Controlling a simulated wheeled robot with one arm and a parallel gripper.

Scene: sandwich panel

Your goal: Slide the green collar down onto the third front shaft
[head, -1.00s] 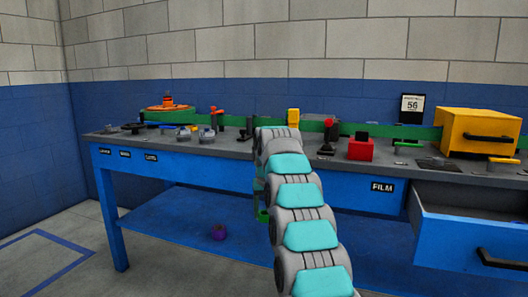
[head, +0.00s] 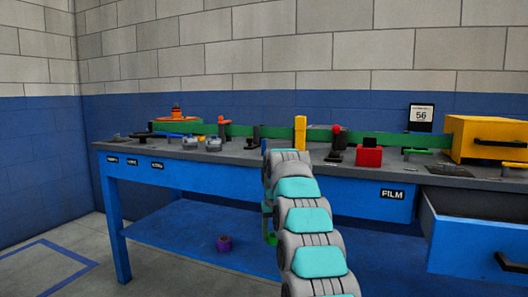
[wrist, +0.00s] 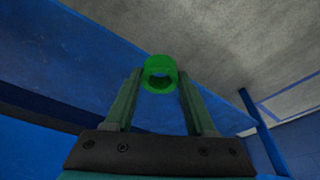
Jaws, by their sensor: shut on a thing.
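The green collar (wrist: 160,62) is a short ring with an open middle. In the wrist view it sits between the tips of my gripper (wrist: 160,74), which is shut on it. In the head view my gripper (head: 267,222) hangs below the bench top, in front of the bench, partly hidden by my arm. A bit of the green collar (head: 271,240) shows at its lower end. Several small posts and fittings stand on the bench top, but I cannot tell which is the third front shaft; my arm covers part of the bench.
The blue bench (head: 240,187) has a grey top. A red block (head: 369,157), a yellow post (head: 300,132) and a yellow cabinet (head: 485,138) stand on it. An open drawer (head: 475,235) juts out at right.

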